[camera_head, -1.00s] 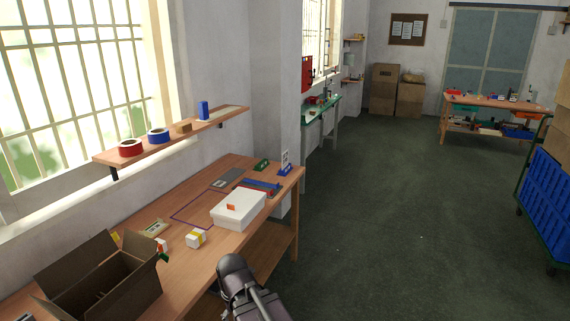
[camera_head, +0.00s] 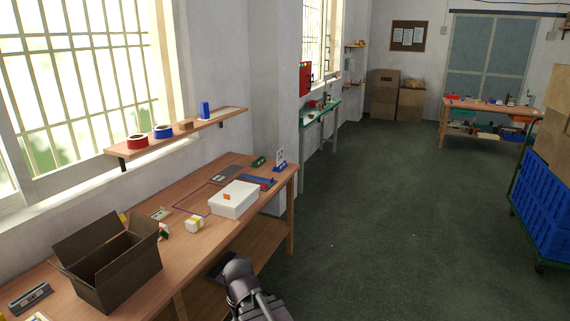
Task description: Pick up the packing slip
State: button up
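I cannot make out a packing slip for sure. A small pale flat item (camera_head: 160,213) lies on the wooden bench (camera_head: 190,262) behind the open cardboard box (camera_head: 108,262), too small to identify. A white lidded box (camera_head: 234,202) with a small orange tag on top stands on the bench's right part. A small white and yellow carton (camera_head: 194,223) stands in front of it. Part of my dark arm shows at the bottom edge, in front of the bench. My gripper's fingers do not show.
A grey and black device (camera_head: 30,297) lies at the bench's near left end. A wall shelf (camera_head: 180,136) with tape rolls hangs above. A blue crate stack (camera_head: 541,205) stands on a cart at the right. The green floor between is clear.

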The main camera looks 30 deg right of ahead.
aim_at(280, 152)
jog(key=k, duration=0.15)
jog(key=z, duration=0.3)
jog(key=i, duration=0.5)
jog(key=z, duration=0.65)
jog(key=i, duration=0.75)
jog(key=z, duration=0.25)
jog(key=i, duration=1.55)
jog(key=u, duration=0.95)
jog(key=i, duration=0.5)
jog(key=u, duration=0.25)
